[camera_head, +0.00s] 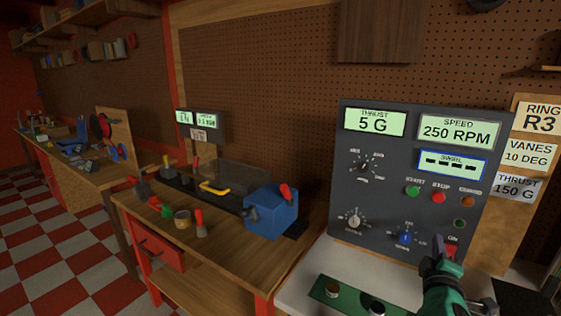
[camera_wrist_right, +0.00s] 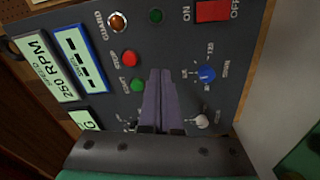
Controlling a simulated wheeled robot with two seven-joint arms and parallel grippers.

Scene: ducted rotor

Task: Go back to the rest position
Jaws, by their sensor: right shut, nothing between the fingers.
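My right gripper (camera_head: 438,242) is in front of the lower right of the dark control panel (camera_head: 385,200). In the right wrist view its fingers (camera_wrist_right: 160,75) are together and empty, pointing at the panel face between the green start button (camera_wrist_right: 138,85) and the blue knob (camera_wrist_right: 207,74). I cannot tell whether the fingertips touch the panel. The red on/off switch (camera_wrist_right: 212,11) is off to the side of the fingers. The panel displays read thrust 5 G and speed 250 RPM, with dashes under swirl. My left gripper is in neither view.
A pale bench top (camera_head: 325,258) under the panel carries a green board (camera_head: 345,296) with dark knobs. To the left, a wooden bench (camera_head: 155,225) holds a blue block (camera_head: 271,212) and small tools. A note board (camera_head: 533,150) stands right of the panel. Checkered floor is clear at left.

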